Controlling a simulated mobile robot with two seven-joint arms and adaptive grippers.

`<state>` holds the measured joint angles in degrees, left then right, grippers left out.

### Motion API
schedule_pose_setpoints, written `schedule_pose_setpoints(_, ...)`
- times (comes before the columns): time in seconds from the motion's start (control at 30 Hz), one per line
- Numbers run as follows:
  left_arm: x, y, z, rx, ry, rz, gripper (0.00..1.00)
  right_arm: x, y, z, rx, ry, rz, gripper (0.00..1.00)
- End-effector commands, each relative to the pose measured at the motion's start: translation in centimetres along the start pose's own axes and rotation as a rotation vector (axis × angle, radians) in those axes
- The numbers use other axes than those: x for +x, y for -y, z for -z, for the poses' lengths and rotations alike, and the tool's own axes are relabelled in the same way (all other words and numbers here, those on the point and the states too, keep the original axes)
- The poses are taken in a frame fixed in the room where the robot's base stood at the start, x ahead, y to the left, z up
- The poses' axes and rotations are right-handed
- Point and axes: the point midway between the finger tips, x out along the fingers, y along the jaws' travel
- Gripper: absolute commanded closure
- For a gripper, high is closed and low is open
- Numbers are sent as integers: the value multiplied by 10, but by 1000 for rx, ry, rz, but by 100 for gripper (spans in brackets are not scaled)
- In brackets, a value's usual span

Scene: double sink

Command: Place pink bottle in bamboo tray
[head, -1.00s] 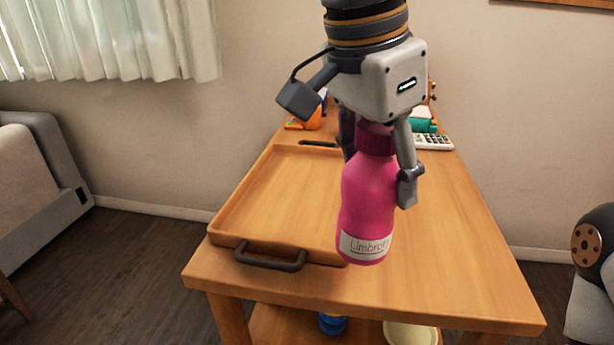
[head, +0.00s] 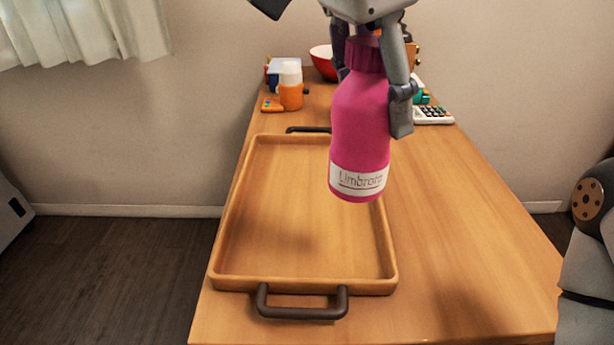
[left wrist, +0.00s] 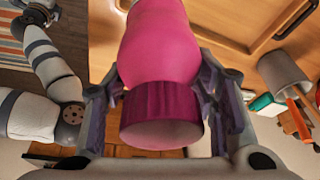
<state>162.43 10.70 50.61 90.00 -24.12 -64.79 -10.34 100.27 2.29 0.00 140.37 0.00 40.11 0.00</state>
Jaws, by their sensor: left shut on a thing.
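The pink bottle (head: 360,125) has a darker cap and a white label. My left gripper (head: 375,85) is shut on it near the cap and holds it upright in the air. The bottle also fills the middle of the left wrist view (left wrist: 160,50), cap towards the camera, between the two fingers (left wrist: 160,105). The bamboo tray (head: 228,215) lies on the wooden table with dark handles at its near and far ends. It looks empty, though the bottle hides part of its right side. In the head view the bottle overlaps the tray's right rim. My right gripper is not clearly visible.
The table (head: 460,250) is clear to the right of the tray. At its far end are an orange bottle with a white top (head: 290,88), a red bowl (head: 323,62) and a white calculator (head: 433,114). A curtain (head: 85,30) hangs at the left.

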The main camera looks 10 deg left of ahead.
Motion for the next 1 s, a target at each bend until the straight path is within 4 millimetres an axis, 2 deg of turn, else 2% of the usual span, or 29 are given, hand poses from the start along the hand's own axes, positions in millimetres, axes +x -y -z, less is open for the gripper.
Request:
schedule_pose_setpoints(0.3, 34, 76, -20, -6, 1, -6, 81, 3, 0, -2, 0, 10, 0, 24)
schedule_pose_setpoints(0.5, 70, 107, -35, -5, 4, -8, 81, 9, 0, -8, 0, 33, -1, 24)
schedule_pose_setpoints(0.8, 96, 128, -46, -3, 3, -5, 81, 12, 0, -11, 0, 46, -2, 24)
schedule_pose_setpoints(0.9, 114, 126, -52, 0, 3, -2, 81, 11, 0, -10, 0, 41, -2, 24)
schedule_pose_setpoints(1.0, 119, 126, -53, -1, -1, 1, 81, 11, 0, -9, 0, 40, -1, 24)
